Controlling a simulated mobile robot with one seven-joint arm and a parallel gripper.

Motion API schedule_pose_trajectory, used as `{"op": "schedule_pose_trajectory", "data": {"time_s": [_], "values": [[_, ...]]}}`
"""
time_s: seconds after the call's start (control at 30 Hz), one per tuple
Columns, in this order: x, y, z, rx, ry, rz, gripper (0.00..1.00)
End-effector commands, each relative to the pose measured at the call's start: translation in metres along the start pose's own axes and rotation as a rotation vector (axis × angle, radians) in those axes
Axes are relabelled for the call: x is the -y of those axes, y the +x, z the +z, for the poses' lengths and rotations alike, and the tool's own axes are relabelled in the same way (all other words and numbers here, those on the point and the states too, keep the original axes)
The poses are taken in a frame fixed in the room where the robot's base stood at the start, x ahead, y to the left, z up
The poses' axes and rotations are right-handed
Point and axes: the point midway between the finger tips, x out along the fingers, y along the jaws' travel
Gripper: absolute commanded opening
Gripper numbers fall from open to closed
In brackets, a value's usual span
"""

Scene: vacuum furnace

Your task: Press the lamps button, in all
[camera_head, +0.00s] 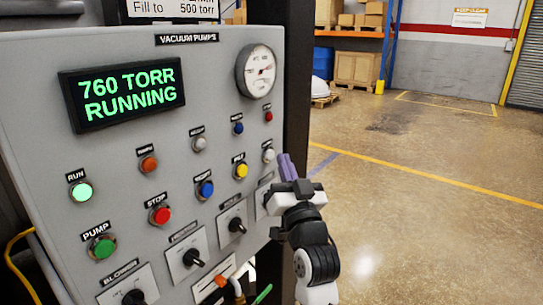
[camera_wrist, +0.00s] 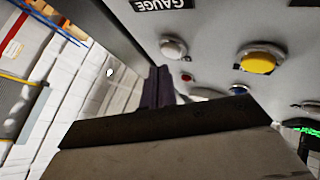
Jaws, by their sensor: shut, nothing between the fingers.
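The grey control panel (camera_head: 120,140) carries several coloured push buttons with small black labels. I cannot read which label says lamps. A white button (camera_head: 268,155) sits near the panel's right edge, with a yellow button (camera_head: 241,170) to its left. The wrist view also shows the white button (camera_wrist: 173,48) and the yellow button (camera_wrist: 258,60). My gripper (camera_head: 287,166) is shut and empty, its purple fingers just right of and below the white button. In the wrist view the fingers (camera_wrist: 157,86) point toward the panel's edge; contact with the panel is not visible.
A lit display (camera_head: 122,92) reads "760 TORR RUNNING", with a round gauge (camera_head: 259,71) to its right. A green RUN button (camera_head: 80,191) and a red STOP button (camera_head: 160,215) are at left. Rotary knobs (camera_head: 236,226) line the lower panel. Open floor lies right.

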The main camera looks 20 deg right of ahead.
Motion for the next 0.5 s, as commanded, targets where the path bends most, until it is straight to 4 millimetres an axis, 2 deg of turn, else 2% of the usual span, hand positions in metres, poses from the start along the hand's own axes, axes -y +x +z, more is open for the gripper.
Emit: {"op": "schedule_pose_trajectory", "data": {"time_s": [0.5], "values": [[0.0046,0.0062,0.0047,0.001,0.0,0.0,0.0]]}}
